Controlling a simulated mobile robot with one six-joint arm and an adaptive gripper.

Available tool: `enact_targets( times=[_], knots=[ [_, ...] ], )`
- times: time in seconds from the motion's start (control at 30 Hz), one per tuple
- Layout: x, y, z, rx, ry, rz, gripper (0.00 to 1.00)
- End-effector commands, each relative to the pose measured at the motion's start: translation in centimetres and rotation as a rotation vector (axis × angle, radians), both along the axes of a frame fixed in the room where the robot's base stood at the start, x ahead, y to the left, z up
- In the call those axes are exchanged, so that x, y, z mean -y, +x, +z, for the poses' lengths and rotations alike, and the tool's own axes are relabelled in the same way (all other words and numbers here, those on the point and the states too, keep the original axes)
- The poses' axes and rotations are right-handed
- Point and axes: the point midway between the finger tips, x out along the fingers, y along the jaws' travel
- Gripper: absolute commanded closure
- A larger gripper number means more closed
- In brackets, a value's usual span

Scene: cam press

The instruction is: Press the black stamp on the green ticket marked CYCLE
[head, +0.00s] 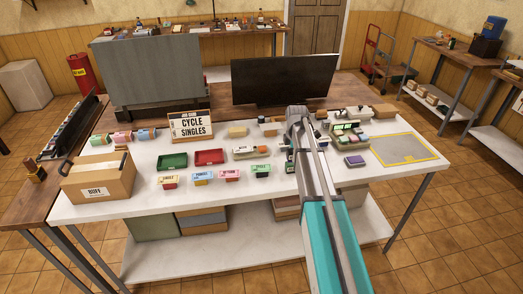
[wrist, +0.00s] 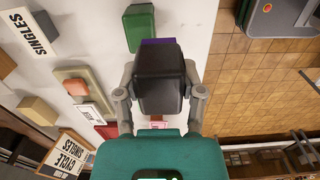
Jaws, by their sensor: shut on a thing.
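The green ticket marked CYCLE (head: 261,169) is at the right end of a row of coloured tickets near the table's front. My gripper (wrist: 160,92) is shut on the black stamp (wrist: 160,72), with one finger on each side of it. In the head view the dark stamp (head: 290,163) shows beside my arm, just right of the green ticket. A purple patch (wrist: 157,42) shows behind the stamp in the wrist view. A green block (wrist: 139,27) lies past it; I cannot tell whether it is the ticket. The stamp's underside is hidden.
A sign reading CYCLE SINGLES (head: 190,126) stands behind a green tray (head: 172,161) and a red tray (head: 209,157). A purple pad (head: 355,161) lies right of my arm. A cardboard box (head: 98,181) stands at left. A yellow-edged grey mat (head: 403,149) at right is clear.

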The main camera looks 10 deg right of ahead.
Motion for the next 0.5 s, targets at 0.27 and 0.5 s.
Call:
enact_targets(
  times=[0.27, 0.5],
  knots=[
    [-5.1, 1.6, 0.9, 0.000, 0.000, 0.009, 0.80],
    [-10.6, 2.8, 1.7, 0.001, 0.000, 0.010, 0.80]
  ],
)
